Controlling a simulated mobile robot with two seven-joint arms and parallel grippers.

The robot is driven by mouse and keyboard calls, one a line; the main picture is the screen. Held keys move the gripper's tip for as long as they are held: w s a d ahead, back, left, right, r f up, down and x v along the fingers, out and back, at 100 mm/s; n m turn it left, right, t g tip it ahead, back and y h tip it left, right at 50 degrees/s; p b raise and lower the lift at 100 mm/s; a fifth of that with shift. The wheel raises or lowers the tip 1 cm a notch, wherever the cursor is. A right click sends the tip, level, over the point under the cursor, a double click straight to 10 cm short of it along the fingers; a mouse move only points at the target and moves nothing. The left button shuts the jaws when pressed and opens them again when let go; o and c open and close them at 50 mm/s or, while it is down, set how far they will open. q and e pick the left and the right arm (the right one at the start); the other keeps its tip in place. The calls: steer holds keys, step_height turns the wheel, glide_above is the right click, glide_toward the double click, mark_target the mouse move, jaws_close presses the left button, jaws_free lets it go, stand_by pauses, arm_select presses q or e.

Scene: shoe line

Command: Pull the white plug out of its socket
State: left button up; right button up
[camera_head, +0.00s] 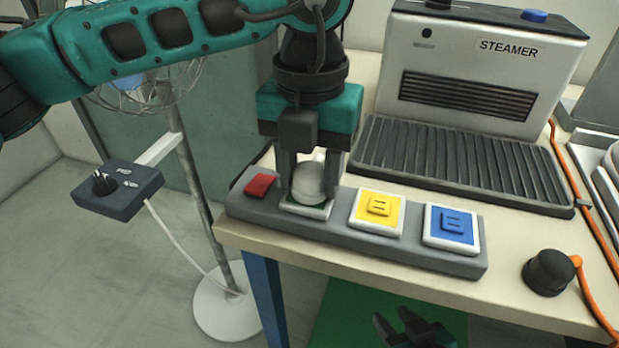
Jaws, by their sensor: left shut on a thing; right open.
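The white plug (308,182) is a rounded white body at the green socket (301,208) of a grey power strip (338,219). My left gripper (311,188) comes down from above with its fingers on either side of the plug, shut on it. The fingers hide part of the plug. The plug is upright at the socket; whether it is fully seated cannot be told. My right gripper (412,332) is open and empty at the bottom edge of the view, below the table's front edge.
The strip also has a red switch (261,185), a yellow socket (376,211) and a blue socket (451,228). A steamer (475,75) stands behind. A black plug (547,272) with an orange cable lies at the right. A fan stand (190,170) is left of the table.

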mark_target(310, 168)
arm_select(q)
jaws_close()
steer(key=shift+r+p, duration=1.85)
steer(key=shift+r, duration=1.15)
